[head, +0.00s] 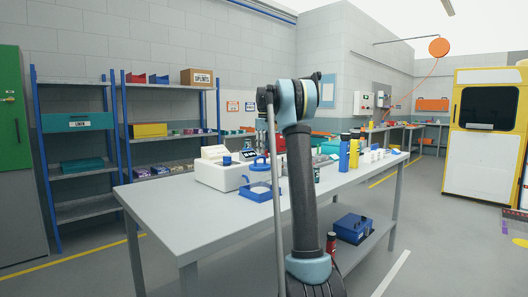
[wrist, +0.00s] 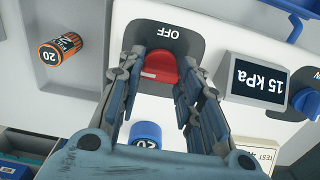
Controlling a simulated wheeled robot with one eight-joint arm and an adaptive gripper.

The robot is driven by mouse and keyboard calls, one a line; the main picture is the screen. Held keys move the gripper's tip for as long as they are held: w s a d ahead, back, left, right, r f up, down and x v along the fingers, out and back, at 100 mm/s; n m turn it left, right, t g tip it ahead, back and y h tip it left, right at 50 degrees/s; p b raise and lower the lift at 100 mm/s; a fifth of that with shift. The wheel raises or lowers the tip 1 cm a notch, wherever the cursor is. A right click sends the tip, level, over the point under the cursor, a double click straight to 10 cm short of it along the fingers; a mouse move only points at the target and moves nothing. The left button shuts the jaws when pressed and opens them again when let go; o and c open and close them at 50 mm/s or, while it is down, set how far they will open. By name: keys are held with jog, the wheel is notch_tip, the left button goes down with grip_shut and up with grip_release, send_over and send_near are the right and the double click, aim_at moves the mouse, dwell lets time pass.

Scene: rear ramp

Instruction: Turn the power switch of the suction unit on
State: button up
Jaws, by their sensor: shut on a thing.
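The suction unit (head: 215,174) is a white box on the near left part of the grey table. In the wrist view its white panel (wrist: 222,25) fills the upper part. The red power switch (wrist: 158,66) is a knob on a dark plate (wrist: 190,18) marked OFF. My gripper (wrist: 160,70) has its two fingers on either side of the red knob and is shut on it.
A display (wrist: 255,85) reading 15 kPa and a blue knob (wrist: 306,101) are right of the switch. An orange cylinder (wrist: 62,48) lies left, and a blue-capped thing (wrist: 146,132) is below. A blue tray (head: 259,192) and bottles (head: 344,153) stand on the table (head: 200,218).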

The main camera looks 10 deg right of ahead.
dwell(0.5)
jog(key=o, duration=1.1)
jog(key=shift+c, duration=0.2)
jog(key=shift+r, duration=0.1)
notch_tip(320, 180, up, 12)
jog(key=shift+f, duration=0.2)
jog(key=shift+w, duration=0.1)
